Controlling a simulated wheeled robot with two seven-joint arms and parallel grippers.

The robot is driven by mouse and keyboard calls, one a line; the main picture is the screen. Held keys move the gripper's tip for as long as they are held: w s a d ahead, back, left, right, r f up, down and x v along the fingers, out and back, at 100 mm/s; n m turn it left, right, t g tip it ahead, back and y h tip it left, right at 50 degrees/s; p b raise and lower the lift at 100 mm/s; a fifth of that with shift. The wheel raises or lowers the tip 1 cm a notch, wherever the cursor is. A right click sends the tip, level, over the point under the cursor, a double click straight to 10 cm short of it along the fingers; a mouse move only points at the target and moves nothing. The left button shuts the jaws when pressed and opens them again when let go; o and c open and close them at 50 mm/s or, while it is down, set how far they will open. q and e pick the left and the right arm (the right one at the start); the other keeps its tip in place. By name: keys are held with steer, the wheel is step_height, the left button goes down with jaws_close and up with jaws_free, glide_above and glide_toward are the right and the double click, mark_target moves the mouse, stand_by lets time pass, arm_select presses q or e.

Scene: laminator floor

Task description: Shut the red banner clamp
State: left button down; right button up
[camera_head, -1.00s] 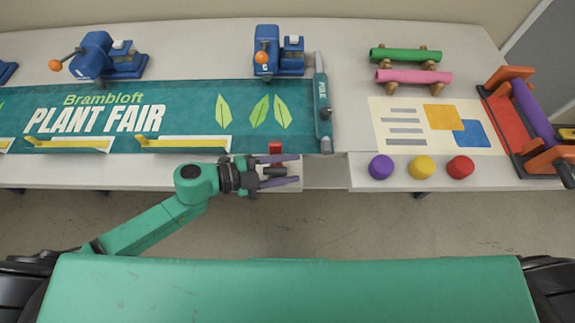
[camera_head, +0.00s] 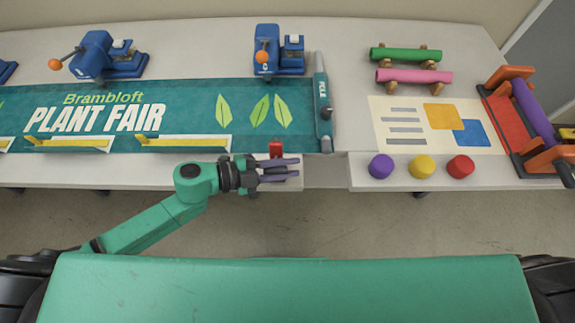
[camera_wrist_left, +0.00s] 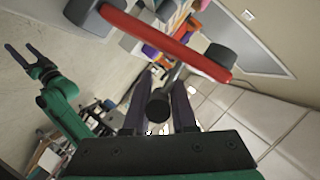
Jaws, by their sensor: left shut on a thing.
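The red banner clamp (camera_head: 276,148) sits at the front edge of the table, by the lower edge of the green banner. In the left wrist view, its red bar (camera_wrist_left: 165,40) crosses the top, with a thin grey rod ending in a dark round knob (camera_wrist_left: 158,106). My left gripper (camera_head: 297,168) is just in front of the clamp, its fingers pointing right. It is shut on the clamp's dark handle, seen between the fingers in the left wrist view (camera_wrist_left: 159,100). My right gripper (camera_wrist_left: 28,60) shows there too, open and empty, away from the clamp.
The green banner (camera_head: 180,94) lies on the table, with yellow-edged strips (camera_head: 185,142) along its front. A blue clamp (camera_head: 278,55) with an orange knob stands behind it. A teal bar (camera_head: 322,95) lies at its right end. Purple, yellow and red pucks (camera_head: 422,167) stand farther right.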

mark_target(276, 154)
arm_select(q)
steer(key=shift+s+f, duration=0.1)
steer(key=shift+f, duration=0.15)
stand_by(0.4)
steer(key=shift+w+r+n+p, duration=0.2)
steer(key=shift+r+n+p, duration=0.1)
steer(key=shift+p, duration=0.5)
steer(key=shift+w+r+n+g+p, duration=0.1)
steer(key=shift+w+n+g+p, duration=0.2)
steer(key=shift+p, duration=0.35)
steer(key=shift+w+p, duration=0.3)
steer(key=shift+w, duration=0.3)
steer(key=shift+w+f, duration=0.2)
steer(key=shift+w, duration=0.9)
steer(key=shift+f, duration=0.1)
